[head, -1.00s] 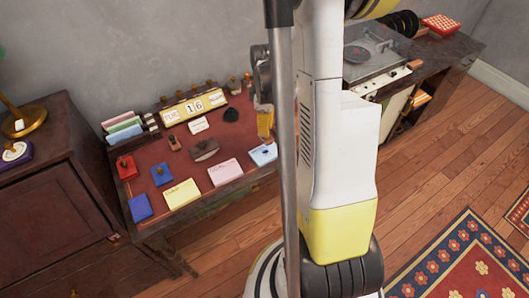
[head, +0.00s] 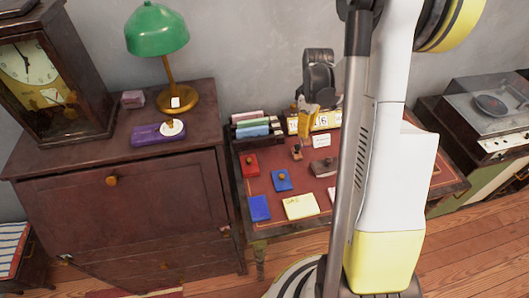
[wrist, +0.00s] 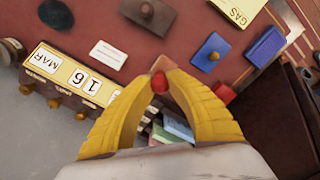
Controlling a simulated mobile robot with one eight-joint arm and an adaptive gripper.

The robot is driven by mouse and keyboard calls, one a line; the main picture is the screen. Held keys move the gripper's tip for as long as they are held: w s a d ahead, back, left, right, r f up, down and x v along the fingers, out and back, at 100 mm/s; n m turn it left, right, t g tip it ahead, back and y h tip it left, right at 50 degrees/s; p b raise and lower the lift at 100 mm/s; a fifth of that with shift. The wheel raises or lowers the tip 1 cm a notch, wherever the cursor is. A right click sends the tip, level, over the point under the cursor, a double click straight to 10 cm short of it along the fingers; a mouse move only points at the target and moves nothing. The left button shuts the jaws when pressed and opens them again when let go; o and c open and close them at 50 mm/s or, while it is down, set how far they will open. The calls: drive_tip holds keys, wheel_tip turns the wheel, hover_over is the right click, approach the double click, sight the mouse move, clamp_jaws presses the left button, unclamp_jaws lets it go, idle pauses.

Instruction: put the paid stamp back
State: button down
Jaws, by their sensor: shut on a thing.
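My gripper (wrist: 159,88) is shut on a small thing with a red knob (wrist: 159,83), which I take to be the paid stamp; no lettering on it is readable. In the head view my gripper (head: 306,130) is above the back left of the desk, near the date calendar (head: 324,121). What it holds cannot be made out there. A row of wooden knobs (wrist: 53,103) lines the calendar's back edge in the wrist view.
Red (head: 250,166) and blue (head: 282,181) pads, a blue box (head: 259,208), a yellow note (head: 300,207) and a brown blotter (head: 323,168) lie on the desk. A file rack (head: 255,127) stands at its back left. The cabinet (head: 120,200) with a green lamp (head: 157,30) is left.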

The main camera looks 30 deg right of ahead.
drive_tip(key=w+a+f+b, duration=0.1)
drive_tip(key=a+f, duration=0.1)
drive_tip(key=w+a+f+b, duration=0.1)
drive_tip(key=w+a+f, duration=0.1)
drive_tip(key=a, duration=0.1)
drive_tip(key=w+a+f+b, duration=0.1)
drive_tip(key=w+a+f, duration=0.1)
drive_tip(key=a, duration=0.1)
drive_tip(key=shift+a+f, duration=0.1)
drive_tip(key=shift+a, duration=0.15)
wheel_tip(320, 180, down, 4)
drive_tip(key=shift+f+b, duration=0.1)
drive_tip(key=shift+b, duration=0.95)
drive_tip(key=c, duration=1.8)
unclamp_jaws()
drive_tip(key=shift+f, duration=0.1)
drive_tip(key=o, duration=0.4)
